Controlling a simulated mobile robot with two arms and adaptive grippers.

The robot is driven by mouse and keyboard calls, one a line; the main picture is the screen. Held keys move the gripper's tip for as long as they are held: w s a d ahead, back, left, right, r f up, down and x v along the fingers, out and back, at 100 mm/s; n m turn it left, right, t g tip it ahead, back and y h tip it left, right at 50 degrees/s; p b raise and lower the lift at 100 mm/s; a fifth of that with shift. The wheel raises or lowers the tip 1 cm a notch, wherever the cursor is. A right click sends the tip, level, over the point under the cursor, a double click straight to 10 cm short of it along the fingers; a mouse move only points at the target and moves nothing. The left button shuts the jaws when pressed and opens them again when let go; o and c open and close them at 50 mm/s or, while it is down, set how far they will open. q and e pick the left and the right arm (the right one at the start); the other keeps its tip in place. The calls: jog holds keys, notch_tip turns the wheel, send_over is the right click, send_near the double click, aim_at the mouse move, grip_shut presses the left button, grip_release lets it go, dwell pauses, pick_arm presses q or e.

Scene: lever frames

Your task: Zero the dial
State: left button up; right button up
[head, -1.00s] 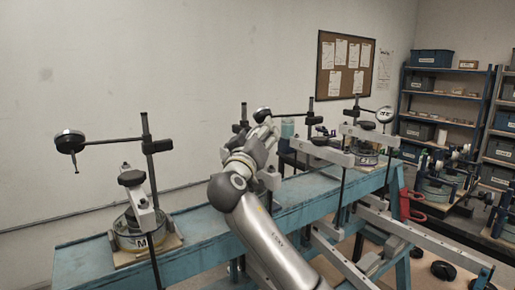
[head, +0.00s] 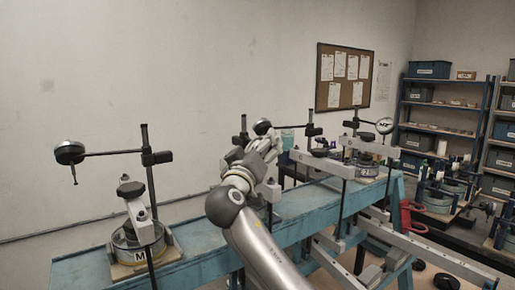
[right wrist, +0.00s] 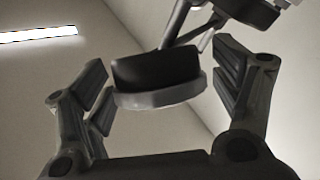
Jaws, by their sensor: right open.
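Dial indicators hang from stands along a blue bench. One dial (head: 70,152) is at the left, seen edge-on. A middle dial (head: 262,127) is just above my right gripper (head: 272,145), and a white-faced dial (head: 384,125) is farther right. In the right wrist view my right gripper (right wrist: 165,95) is open. A dark round body with a silver rim (right wrist: 160,97) shows between its spread fingers, with gaps to both sides. It looks like a dial, but its face is hidden and I cannot tell which one it is. My left gripper is not in view.
The blue bench (head: 205,236) carries round weights, pale lever beams and upright black posts close to my arm. A bluish container (head: 287,138) is beside the gripper. Shelves (head: 440,105) with bins stand at the right. Bare bench shows left of my arm.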

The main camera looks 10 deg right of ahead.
jog(key=v, duration=1.1)
jog(key=shift+s+a, duration=0.15)
jog(key=shift+s, duration=0.15)
jog(key=s+d+r+n+y+p, duration=0.1)
jog(key=d+r+n+y+p, duration=0.3)
jog(key=n+y+p, duration=0.5)
jog(key=shift+m, duration=0.6)
jog(key=w+p, duration=0.1)
jog(key=w, duration=0.2)
jog(key=w+p, duration=0.2)
jog(key=w, duration=0.1)
jog(key=w+d+f+p, duration=0.1)
jog(key=w, duration=0.2)
jog(key=shift+w+f+p, duration=0.1)
jog(key=shift+p, duration=0.25)
jog(key=shift+w+f, duration=0.15)
jog(key=shift+w, duration=0.5)
